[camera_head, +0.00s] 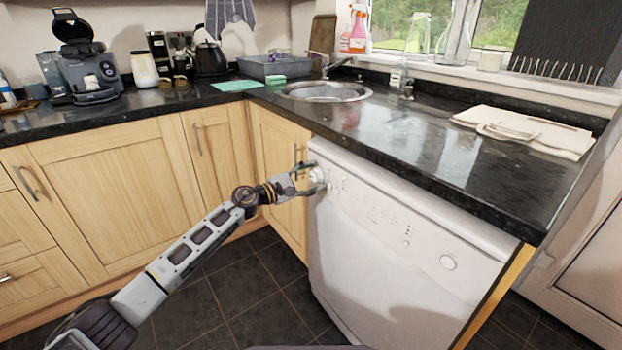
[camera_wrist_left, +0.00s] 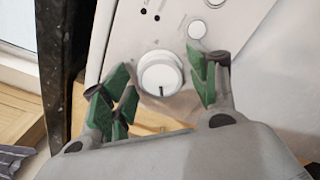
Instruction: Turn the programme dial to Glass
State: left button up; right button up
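The white dishwasher (camera_head: 385,262) stands under the worktop, its control panel along the top of its front. The round white programme dial (camera_wrist_left: 160,74) is on the panel, with a short dark mark at its lower edge in the wrist view. In the head view the dial (camera_head: 316,174) is partly covered by my gripper. My left gripper (camera_head: 321,180) is at the panel's left end. In the wrist view its green-padded fingers (camera_wrist_left: 164,88) are apart, one on each side of the dial, with gaps showing. The programme labels are too small to read. My right gripper is not in view.
Small buttons and a second round knob (camera_head: 447,262) are on the dishwasher front. The black worktop (camera_head: 420,150) overhangs the panel. Wooden cupboards (camera_head: 110,190) stand to the left. The dark tiled floor (camera_head: 235,300) is clear in front.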

pick_arm(q)
jog(key=c, duration=0.7)
jog(key=shift+c, duration=0.6)
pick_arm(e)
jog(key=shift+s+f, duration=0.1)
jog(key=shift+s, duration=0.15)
